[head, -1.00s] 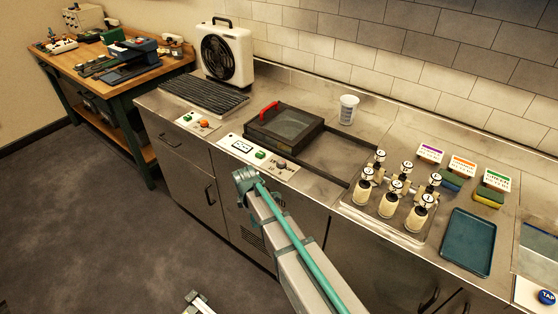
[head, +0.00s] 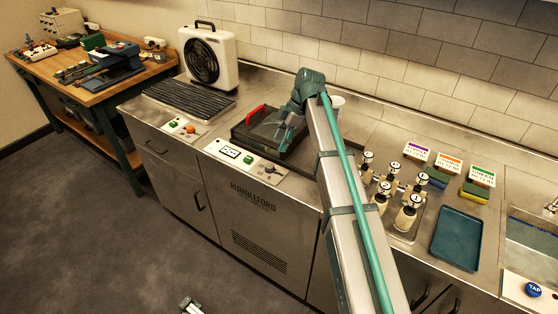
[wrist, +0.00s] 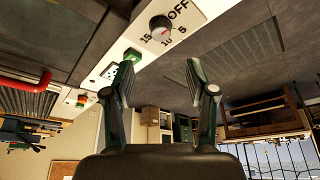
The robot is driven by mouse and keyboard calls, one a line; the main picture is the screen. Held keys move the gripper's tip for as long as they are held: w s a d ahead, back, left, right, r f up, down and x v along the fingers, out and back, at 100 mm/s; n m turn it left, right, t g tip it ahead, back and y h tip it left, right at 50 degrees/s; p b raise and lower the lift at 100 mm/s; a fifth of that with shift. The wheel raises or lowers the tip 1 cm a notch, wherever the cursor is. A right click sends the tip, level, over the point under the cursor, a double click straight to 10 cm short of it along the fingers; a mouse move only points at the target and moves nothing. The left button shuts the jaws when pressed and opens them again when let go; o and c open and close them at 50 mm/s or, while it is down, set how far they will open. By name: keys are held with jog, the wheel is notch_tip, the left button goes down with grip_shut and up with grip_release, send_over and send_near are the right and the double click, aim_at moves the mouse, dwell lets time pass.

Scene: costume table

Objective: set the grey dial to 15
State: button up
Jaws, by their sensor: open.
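The grey dial (head: 269,170) sits at the right end of a white control panel (head: 222,157) on the counter's front edge. In the wrist view the round dial (wrist: 161,28) is ringed by the marks OFF, 5, 10 and 15. A small red mark on it seems to face the 10 side, but its exact setting is too small to tell. My gripper (head: 284,138) is above the counter just behind the panel. In the wrist view its fingers (wrist: 160,77) are apart and empty, with the dial beyond them and not touched.
A dark box with a red handle (head: 255,115) is behind the panel.

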aim_at(270, 165)
jog(key=p+x, duration=0.3)
jog(key=x, duration=0.7)
jog(key=shift+f, duration=0.25)
grip_shut()
